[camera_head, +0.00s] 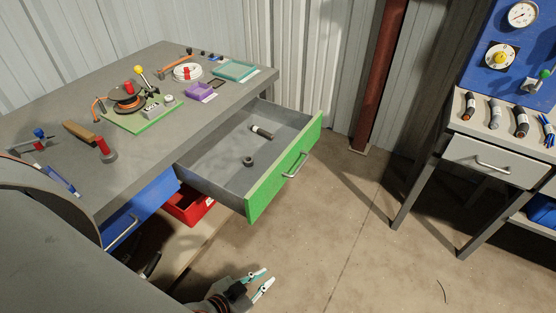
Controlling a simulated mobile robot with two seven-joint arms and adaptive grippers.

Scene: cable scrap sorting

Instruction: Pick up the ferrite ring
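A small dark ring (248,161), which looks like the ferrite ring, lies on the bottom of the open grey drawer (215,190) with the green front. A short dark cable piece with a light band (262,132) lies farther back in the same drawer. My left gripper (264,281) is low at the bottom of the view, in front of the drawer and outside it. Its two pale fingers are apart with nothing between them. My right gripper does not show.
The workbench (150,165) above the drawer holds a green mat (140,119), a cable spool, a purple tray, a teal tray and tools. A red bin (190,207) sits beneath. A second bench with cable pieces stands right. The floor between is mostly clear.

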